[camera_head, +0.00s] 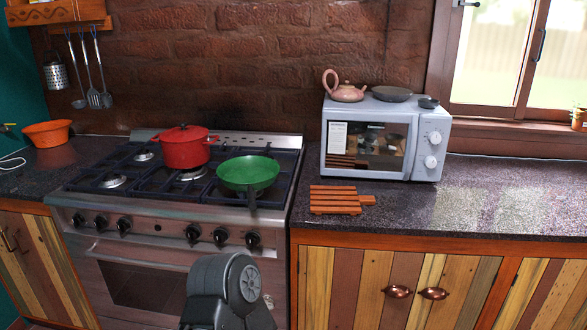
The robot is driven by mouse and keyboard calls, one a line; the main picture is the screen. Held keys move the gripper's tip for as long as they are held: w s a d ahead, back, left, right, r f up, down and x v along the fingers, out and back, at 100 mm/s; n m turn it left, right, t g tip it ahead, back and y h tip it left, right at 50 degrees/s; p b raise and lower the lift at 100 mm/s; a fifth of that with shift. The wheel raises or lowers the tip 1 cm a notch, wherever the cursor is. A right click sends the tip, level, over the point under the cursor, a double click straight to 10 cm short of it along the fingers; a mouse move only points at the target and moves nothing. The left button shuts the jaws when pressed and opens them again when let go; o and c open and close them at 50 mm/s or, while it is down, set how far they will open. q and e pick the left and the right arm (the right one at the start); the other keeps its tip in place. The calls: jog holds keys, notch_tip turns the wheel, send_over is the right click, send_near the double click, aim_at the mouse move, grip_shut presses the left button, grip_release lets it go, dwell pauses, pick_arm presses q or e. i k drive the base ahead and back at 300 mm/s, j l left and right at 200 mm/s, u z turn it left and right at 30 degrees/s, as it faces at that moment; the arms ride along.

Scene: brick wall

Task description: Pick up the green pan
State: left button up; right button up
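The green pan (248,173) sits on the front right part of the stove's black grates. Its dark handle points towards the front edge of the stove. The pan looks empty. Neither my left nor my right gripper shows in the head view. A grey rounded link of my own body stands at the bottom middle, in front of the oven and below the pan, apart from it.
A red lidded pot (184,150) stands close behind and left of the pan on the stove (180,214). Right of the stove, a wooden trivet (336,199) lies before a microwave (383,135). An orange bowl (48,133) stands left.

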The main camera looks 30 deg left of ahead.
aim_at(248, 174)
jog(key=i+l+u, duration=0.2)
jog(key=u, duration=0.25)
jog(key=i+l+u, duration=0.2)
jog(key=u, duration=0.3)
jog(key=i+l, duration=0.15)
jog(key=l, duration=0.2)
jog(key=i+l+u, duration=0.1)
jog(key=l, duration=0.25)
jog(key=i+l, duration=0.2)
jog(key=l, duration=0.15)
jog(key=i+l+u, duration=0.1)
jog(key=l, duration=0.3)
jog(key=i+l, duration=0.15)
jog(key=l, duration=0.2)
